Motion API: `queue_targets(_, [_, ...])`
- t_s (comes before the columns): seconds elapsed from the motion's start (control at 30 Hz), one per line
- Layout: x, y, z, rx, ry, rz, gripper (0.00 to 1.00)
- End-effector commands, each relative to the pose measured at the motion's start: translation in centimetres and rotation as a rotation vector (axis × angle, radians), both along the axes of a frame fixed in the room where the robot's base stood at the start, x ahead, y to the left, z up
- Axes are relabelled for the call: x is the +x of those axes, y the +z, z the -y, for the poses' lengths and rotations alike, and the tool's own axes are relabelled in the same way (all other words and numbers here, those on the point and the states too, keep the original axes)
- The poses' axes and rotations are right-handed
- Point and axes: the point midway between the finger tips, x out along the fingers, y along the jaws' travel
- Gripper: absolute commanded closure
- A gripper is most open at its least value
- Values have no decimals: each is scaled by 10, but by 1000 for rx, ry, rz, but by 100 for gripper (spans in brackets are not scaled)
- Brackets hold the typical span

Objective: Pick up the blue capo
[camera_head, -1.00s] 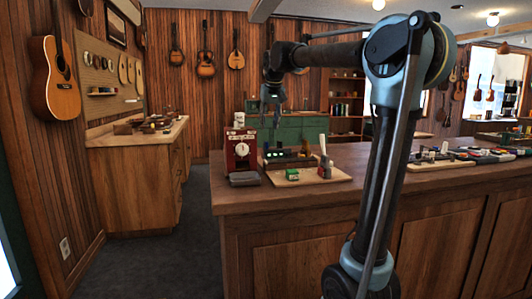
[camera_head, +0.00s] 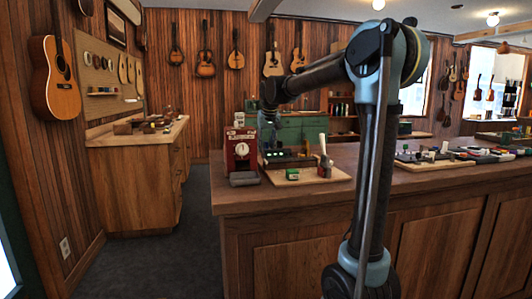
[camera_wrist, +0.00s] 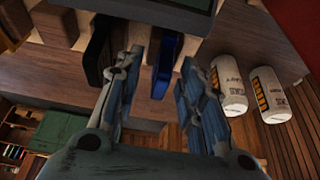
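The blue capo (camera_wrist: 166,62) shows in the wrist view as a narrow blue bar, below the edge of a dark greenish piece at the top. My gripper (camera_wrist: 163,58) is open, with one finger on each side of the blue capo. The left finger looks close to it, with a gap on the right; I cannot tell whether either touches. A black capo-like bar (camera_wrist: 96,48) is just left of the left finger. In the head view my gripper (camera_head: 269,138) is low over the counter, beside the red box; the blue capo cannot be made out there.
Two white labelled cylinders (camera_wrist: 228,85) are right of my right finger. More goods are farther right.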

Motion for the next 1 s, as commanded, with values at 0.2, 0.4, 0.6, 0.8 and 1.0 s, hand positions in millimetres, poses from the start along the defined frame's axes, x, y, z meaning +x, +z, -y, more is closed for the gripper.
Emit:
queue_targets(0.2, [1, -2, 0, 0, 0, 0, 64])
queue_targets(0.4, [1, -2, 0, 0, 0, 0, 100])
queue_targets(0.6, [1, -1, 0, 0, 0, 0, 100])
queue_targets(0.8, [1, 0, 0, 0, 0, 0, 100])
queue_targets(1.0, [0, 22, 0, 0, 0, 0, 100])
